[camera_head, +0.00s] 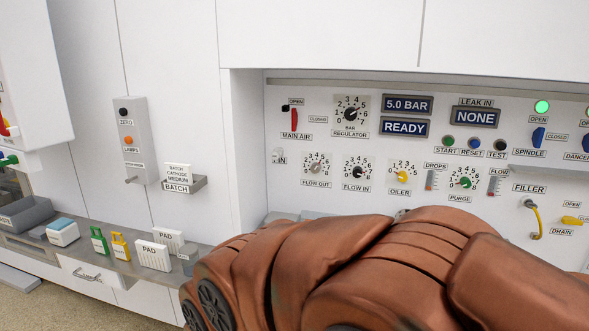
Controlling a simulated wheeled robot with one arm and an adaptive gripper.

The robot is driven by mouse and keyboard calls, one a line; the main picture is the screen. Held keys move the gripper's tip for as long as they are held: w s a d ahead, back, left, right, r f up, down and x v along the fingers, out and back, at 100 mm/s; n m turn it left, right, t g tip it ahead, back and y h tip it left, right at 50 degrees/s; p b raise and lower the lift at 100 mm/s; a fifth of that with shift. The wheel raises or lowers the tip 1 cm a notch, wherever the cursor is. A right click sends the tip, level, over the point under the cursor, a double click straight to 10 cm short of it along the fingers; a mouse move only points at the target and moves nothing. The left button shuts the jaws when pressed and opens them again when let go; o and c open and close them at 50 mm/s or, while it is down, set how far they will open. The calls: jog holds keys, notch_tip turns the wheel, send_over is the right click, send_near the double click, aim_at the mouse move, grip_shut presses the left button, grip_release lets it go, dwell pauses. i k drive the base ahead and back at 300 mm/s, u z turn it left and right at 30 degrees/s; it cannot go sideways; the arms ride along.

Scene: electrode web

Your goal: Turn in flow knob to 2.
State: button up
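The FLOW IN knob (357,173) is a small black knob on a white numbered dial, in the lower row of the wall panel in the head view. Its label reads "FLOW IN" just below it. The pointer is too small to read against the scale. The grey FLOW OUT knob (316,168) sits to its left, and the yellow OILER knob (402,176) to its right. My copper-coloured arm fills the lower right of the view, below these dials. My gripper is not visible, so its place relative to the knob cannot be told.
The black BAR REGULATOR knob (351,115) sits above, beside displays reading "5.0 BAR" (408,104) and "READY" (405,127). The red MAIN AIR handle (294,117) is at upper left. The green PURGE knob (465,183) lies right.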

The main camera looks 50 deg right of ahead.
aim_at(357, 172)
jog(key=u, duration=0.15)
jog(key=i, duration=0.8)
jog(key=z, duration=0.75)
jog(key=i, duration=0.75)
jog(key=z, duration=0.8)
